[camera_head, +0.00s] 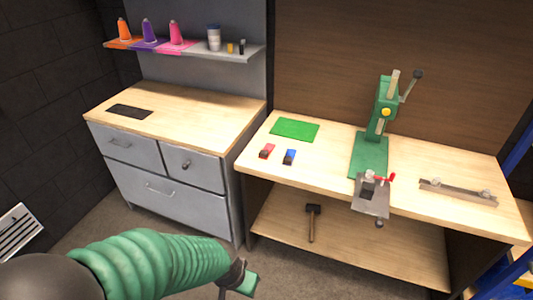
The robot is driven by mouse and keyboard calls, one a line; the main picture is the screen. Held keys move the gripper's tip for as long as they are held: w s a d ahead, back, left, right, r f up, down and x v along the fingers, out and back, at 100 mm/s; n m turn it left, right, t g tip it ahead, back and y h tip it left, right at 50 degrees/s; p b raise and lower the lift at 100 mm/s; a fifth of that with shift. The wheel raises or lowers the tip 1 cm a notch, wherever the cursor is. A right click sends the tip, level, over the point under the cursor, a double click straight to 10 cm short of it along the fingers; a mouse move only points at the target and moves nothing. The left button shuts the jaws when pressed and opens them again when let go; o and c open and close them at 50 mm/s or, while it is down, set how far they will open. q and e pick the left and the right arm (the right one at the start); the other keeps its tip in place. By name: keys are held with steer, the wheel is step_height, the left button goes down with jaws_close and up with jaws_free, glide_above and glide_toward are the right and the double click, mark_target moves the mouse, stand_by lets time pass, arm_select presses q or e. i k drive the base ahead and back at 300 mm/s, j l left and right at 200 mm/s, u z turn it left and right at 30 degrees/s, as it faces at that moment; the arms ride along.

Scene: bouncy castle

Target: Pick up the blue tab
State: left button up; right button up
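The blue tab (290,155) is a small blue and dark piece lying on the wooden workbench (325,153), near its front left edge. A similar red tab (267,150) lies just to its left, apart from it. My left gripper (240,280) is low at the bottom of the picture, in front of and below the bench, well short of the blue tab. Its fingers are small and partly hidden, so I cannot tell whether it is open or shut. My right gripper is not in view.
A green mat (295,129) lies behind the tabs. A green press (383,110) and a small vise (371,195) stand to the right. A hammer (312,222) lies on the lower shelf. A grey drawer cabinet (165,165) stands left of the bench.

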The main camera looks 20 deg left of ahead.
mark_target(290, 155)
steer(key=i+j+z, duration=0.35)
steer(key=i+j, duration=0.2)
steer(key=i+j+z, duration=0.35)
steer(key=j, duration=0.35)
steer(key=i+j+z, duration=0.35)
steer(key=j, duration=0.45)
steer(key=i, duration=0.1)
